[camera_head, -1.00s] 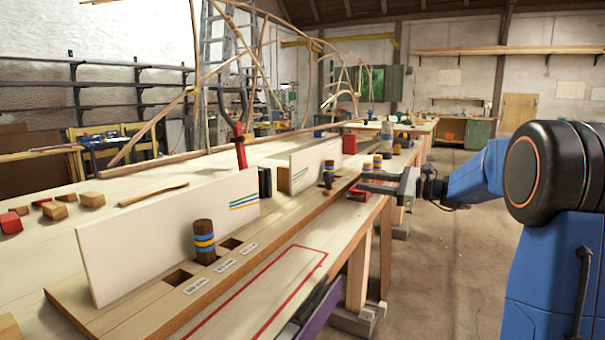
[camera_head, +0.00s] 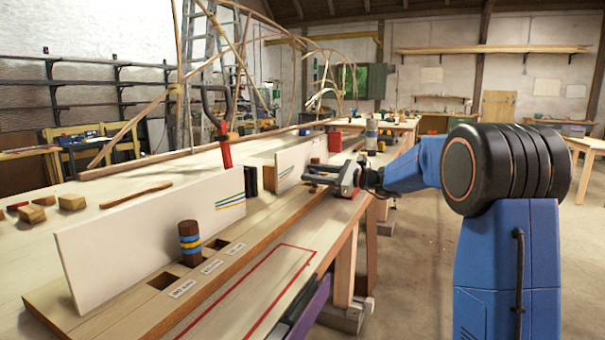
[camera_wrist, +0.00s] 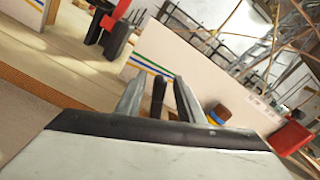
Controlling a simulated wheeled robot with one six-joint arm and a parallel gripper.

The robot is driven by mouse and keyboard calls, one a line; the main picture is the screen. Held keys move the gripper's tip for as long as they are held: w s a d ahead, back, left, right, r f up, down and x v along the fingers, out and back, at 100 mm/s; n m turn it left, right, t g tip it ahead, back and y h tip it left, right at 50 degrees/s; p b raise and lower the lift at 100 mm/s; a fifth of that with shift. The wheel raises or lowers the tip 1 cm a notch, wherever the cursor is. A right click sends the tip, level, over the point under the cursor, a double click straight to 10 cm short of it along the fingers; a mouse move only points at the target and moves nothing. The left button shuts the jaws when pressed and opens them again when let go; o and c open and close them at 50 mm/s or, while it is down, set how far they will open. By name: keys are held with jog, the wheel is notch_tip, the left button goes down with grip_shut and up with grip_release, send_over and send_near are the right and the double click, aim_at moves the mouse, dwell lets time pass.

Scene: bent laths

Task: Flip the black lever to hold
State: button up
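My gripper (camera_head: 310,174) is at the far end of the wooden rail, beside the second white board (camera_head: 292,158). In the wrist view my gripper (camera_wrist: 160,82) has its two grey fingers apart. A narrow black upright piece (camera_wrist: 158,95), which looks like the black lever, shows between them with gaps on both sides. I cannot tell its depth, and its foot is hidden by the gripper body. In the head view the gripper hides that spot. Behind it the white board (camera_wrist: 160,45) carries blue, yellow and green stripes.
A banded brown peg (camera_head: 189,243) stands by labelled square holes near the first white board (camera_head: 150,225). A red clamp with a black loop handle (camera_head: 222,130) stands behind the boards. Wood blocks (camera_head: 72,201) lie on the left. The floor to the right is open.

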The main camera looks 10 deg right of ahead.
aim_at(309, 173)
jog(key=shift+x, duration=2.05)
grip_shut()
